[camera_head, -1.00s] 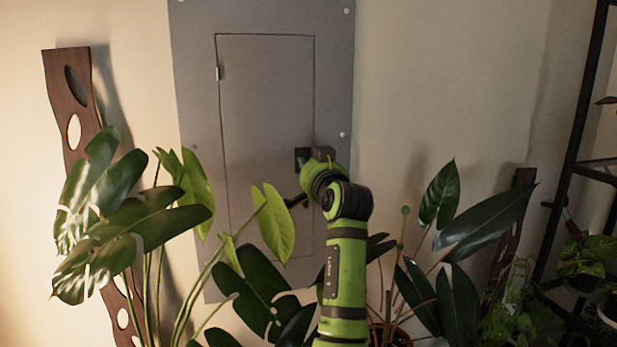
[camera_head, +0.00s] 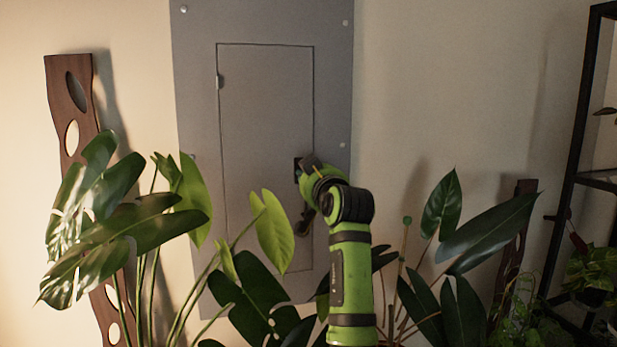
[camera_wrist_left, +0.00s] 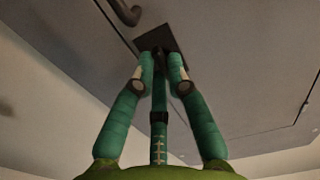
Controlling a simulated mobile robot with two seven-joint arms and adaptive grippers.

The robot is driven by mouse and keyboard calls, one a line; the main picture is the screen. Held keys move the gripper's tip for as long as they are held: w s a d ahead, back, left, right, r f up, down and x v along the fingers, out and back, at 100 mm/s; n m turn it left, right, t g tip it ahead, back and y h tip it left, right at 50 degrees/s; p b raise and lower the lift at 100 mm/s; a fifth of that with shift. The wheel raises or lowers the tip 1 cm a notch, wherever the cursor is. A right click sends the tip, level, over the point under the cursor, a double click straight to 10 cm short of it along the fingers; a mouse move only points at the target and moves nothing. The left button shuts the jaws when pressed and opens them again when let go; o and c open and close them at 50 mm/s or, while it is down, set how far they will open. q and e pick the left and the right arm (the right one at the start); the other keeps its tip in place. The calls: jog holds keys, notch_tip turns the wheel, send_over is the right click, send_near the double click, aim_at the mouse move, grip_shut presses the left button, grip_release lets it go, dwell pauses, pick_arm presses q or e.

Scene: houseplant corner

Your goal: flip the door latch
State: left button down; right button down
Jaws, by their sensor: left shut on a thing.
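The grey panel door (camera_head: 265,120) is set in a grey wall panel. A dark latch plate (camera_head: 297,168) sits near the door's right edge, and it also shows in the left wrist view (camera_wrist_left: 172,37). My left gripper (camera_wrist_left: 160,66) is shut on the small dark latch piece at the plate; its fingers hide most of that piece. In the head view my green wrist covers the fingertips. A dark curved lever (camera_head: 303,222) shows just below my wrist; a similar hooked handle (camera_wrist_left: 126,12) shows in the wrist view. My right gripper is not in view.
Large-leaved plants stand in front of the panel at left (camera_head: 95,225) and right (camera_head: 470,240), close around my arm. A wooden strip with holes (camera_head: 70,115) leans at far left. A black shelf (camera_head: 575,160) stands at right. The upper wall is clear.

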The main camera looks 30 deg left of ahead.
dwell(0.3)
pick_arm(q)
jog(key=c, duration=1.2)
grip_release()
jog(key=v, duration=0.7)
jog(key=shift+s+d, duration=0.15)
jog(key=shift+s, duration=0.05)
